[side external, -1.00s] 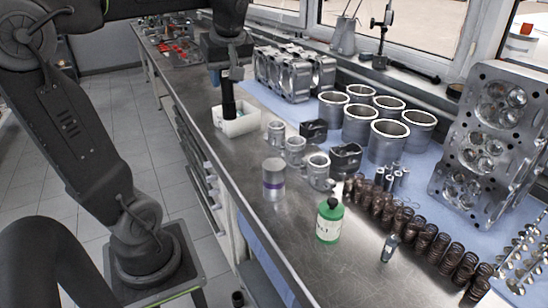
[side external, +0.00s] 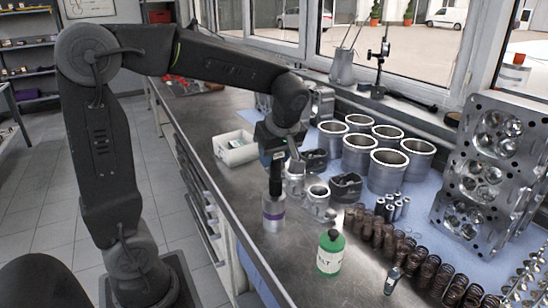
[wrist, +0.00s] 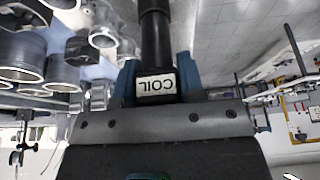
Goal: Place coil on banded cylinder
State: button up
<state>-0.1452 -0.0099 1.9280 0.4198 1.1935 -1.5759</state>
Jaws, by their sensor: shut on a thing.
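The coil (side external: 275,182) is a black, upright cylinder; in the wrist view (wrist: 155,42) its white label reads COIL. My gripper (side external: 274,158) is shut on its upper part, with the blue fingers (wrist: 157,82) on either side of the label. The banded cylinder (side external: 273,217), silver with a purple band, stands on the metal bench. In the side view the coil's lower end is at the cylinder's top. I cannot tell whether they touch.
A white bin (side external: 226,157) stands behind, to the left. A green bottle (side external: 329,256) is in front, to the right. Cylinder liners (side external: 387,172) and springs (side external: 401,245) lie further right. Bare bench lies in front of the cylinder.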

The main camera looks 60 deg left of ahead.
jog(key=shift+f, duration=0.25)
jog(key=shift+f, duration=0.15)
jog(key=o, duration=1)
jog(key=v, duration=1.1)
jog(key=shift+s+d+f+m+t+h, duration=0.85)
jog(key=shift+s+d+f+m, duration=0.45)
jog(key=shift+s+m, duration=1.3)
jog(key=shift+s+d+f+m+t+h, duration=0.85)
jog(key=shift+s+d+f+m, duration=0.7)
jog(key=shift+m, duration=1.85)
jog(key=shift+s+d+f+m+t+h, duration=0.6)
jog(key=shift+s+d+f+m+t, duration=0.45)
jog(key=shift+s+m, duration=1.6)
